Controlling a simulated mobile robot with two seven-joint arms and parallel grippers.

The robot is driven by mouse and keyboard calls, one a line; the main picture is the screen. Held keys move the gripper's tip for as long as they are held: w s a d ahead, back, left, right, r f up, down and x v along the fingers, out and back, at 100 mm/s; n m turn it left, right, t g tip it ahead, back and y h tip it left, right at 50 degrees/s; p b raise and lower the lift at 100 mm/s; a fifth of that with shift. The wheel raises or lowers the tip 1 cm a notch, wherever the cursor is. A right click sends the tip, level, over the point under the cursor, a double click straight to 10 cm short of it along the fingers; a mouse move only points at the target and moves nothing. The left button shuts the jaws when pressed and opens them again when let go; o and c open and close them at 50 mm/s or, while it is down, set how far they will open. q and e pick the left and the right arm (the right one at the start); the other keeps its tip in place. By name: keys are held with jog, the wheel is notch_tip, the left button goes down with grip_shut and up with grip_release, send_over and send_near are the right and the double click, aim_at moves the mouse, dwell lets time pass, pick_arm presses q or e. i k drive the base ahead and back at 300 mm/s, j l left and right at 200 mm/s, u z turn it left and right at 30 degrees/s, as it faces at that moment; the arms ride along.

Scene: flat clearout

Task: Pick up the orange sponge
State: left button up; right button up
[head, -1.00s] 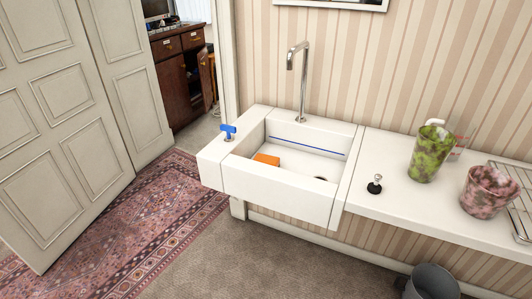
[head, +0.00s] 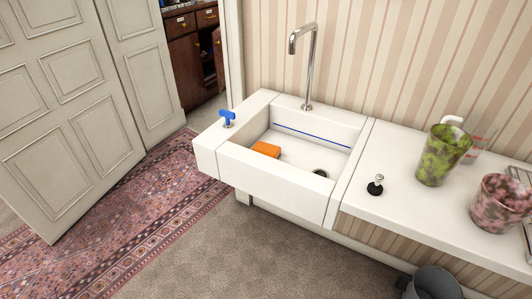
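The orange sponge (head: 266,149) lies inside the white sink (head: 263,173), on its floor near the left end. The sink's front wall stands close in front of it and may hide its lower edge. Neither of my grippers shows in the head view.
A blue tap handle (head: 227,118) stands on the sink's left rim, and a tall metal faucet (head: 311,65) rises behind the basin. A black stopper (head: 375,186), a green cup (head: 443,155) and a pink cup (head: 496,204) stand on the right counter. A grey bin (head: 432,284) is below.

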aim_at(272, 151)
jog(key=i+j+z, duration=0.2)
jog(key=z, duration=0.15)
jog(key=i+j+z, duration=0.15)
jog(key=j+z, duration=0.2)
jog(key=i+j+z, duration=0.1)
jog(key=j+z, duration=0.65)
jog(key=i, duration=0.05)
